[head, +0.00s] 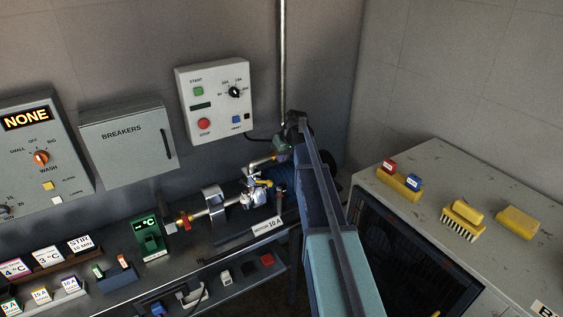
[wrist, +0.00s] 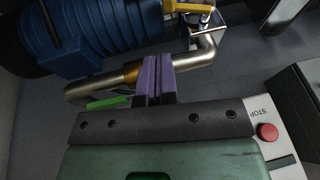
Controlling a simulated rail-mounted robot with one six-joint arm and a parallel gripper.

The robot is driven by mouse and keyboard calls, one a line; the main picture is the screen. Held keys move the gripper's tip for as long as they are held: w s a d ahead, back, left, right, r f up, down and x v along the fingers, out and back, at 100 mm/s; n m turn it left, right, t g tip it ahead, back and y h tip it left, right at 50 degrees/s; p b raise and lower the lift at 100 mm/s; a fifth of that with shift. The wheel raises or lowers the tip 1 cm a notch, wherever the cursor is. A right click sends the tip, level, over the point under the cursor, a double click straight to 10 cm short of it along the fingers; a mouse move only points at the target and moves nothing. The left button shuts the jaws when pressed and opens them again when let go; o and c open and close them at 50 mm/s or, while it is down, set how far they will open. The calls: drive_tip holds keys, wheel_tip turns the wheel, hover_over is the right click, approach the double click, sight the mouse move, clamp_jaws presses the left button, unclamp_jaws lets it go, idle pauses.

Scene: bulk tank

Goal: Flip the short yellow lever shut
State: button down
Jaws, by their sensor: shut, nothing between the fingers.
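The short yellow lever (head: 264,183) sits on the metal pipework by the pump in the head view, small and partly crowded by fittings. In the wrist view a yellow piece (wrist: 194,8), apparently the same lever, shows at the top edge, partly cut off. My gripper (wrist: 158,62) has its purple fingers shut and empty, over the bent steel pipe (wrist: 195,62). The fingers are apart from the yellow piece; I cannot tell whether they touch the pipe. In the head view the fingertips are too small and dark to make out.
The blue ribbed motor (wrist: 100,35) lies beside the pipe. A green handle (wrist: 108,103) is close to my gripper. The control box with START and STOP (head: 213,98) hangs on the wall behind. A red-handled valve (head: 185,219) and green °C display (head: 148,238) stand left.

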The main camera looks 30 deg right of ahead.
sight(271, 181)
drive_tip(key=b+x, duration=0.5)
drive_tip(key=x, duration=0.2)
drive_tip(key=s+a+b+x, duration=0.1)
drive_tip(key=b+x, duration=0.2)
drive_tip(key=shift+a+f+b, duration=0.1)
drive_tip(key=shift+f+b, duration=0.15)
drive_tip(key=shift+b, duration=0.05)
drive_tip(key=shift+r, duration=0.1)
drive_tip(key=shift+a, duration=0.1)
